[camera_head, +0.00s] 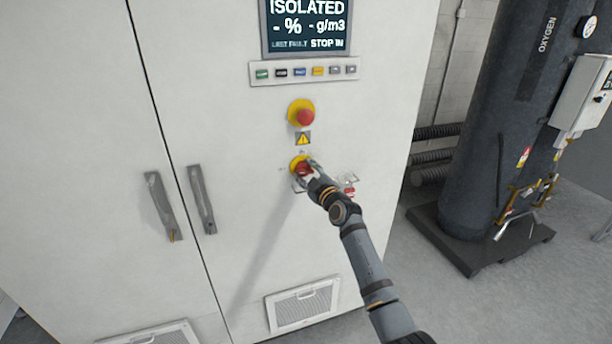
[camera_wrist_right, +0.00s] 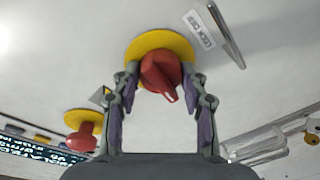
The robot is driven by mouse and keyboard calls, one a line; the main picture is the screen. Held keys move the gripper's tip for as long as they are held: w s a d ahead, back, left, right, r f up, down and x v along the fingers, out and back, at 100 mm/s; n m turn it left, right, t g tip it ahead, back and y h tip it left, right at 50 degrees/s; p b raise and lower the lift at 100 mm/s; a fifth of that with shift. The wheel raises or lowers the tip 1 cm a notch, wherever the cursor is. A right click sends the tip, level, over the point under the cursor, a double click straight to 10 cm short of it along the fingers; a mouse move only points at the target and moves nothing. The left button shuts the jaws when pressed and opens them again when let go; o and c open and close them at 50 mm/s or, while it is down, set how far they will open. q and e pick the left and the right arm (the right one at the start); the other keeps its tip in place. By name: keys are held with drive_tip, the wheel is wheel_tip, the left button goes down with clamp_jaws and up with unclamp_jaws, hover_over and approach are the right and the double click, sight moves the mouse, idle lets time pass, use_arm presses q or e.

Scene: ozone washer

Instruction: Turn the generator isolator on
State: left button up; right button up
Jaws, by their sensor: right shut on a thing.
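The generator isolator is a red rotary knob (camera_head: 303,169) on a round yellow plate (camera_head: 295,161), low on the front of the white cabinet. It also shows in the right wrist view (camera_wrist_right: 160,70), with its pointed grip slanting toward the lower right. My right gripper (camera_head: 307,172) is at the knob, and its two fingers (camera_wrist_right: 160,88) stand on either side of it, shut on it. The display (camera_head: 306,27) above reads "ISOLATED" and "STOP IN". My left gripper is not in view.
A red emergency stop (camera_head: 304,115) on a yellow disc sits just above the isolator. A row of coloured buttons (camera_head: 305,72) is under the display. Door handles (camera_head: 202,200) are left; a dark oxygen tank (camera_head: 490,130) stands right.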

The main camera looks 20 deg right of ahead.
drive_tip(key=shift+f+m+b, duration=0.25)
drive_tip(key=shift+m+b, duration=0.3)
drive_tip(key=shift+m, duration=0.35)
drive_tip(key=shift+m+b, duration=0.35)
drive_tip(key=shift+m, duration=0.65)
drive_tip(key=shift+r+m+t, duration=0.1)
drive_tip(key=shift+m+t, duration=0.2)
drive_tip(key=shift+m, duration=1.6)
drive_tip(key=m+h+p, duration=0.1)
drive_tip(key=m, duration=0.3)
drive_tip(key=shift+r+t, duration=0.15)
drive_tip(key=shift+t, duration=0.15)
drive_tip(key=m+h+p, duration=0.1)
drive_tip(key=m+p, duration=0.2)
drive_tip(key=m, duration=0.2)
drive_tip(key=shift+m, duration=0.3)
drive_tip(key=shift+m+p, duration=0.3)
drive_tip(key=o, duration=1.2)
drive_tip(key=shift+f, duration=0.2)
drive_tip(key=shift+c, duration=0.2)
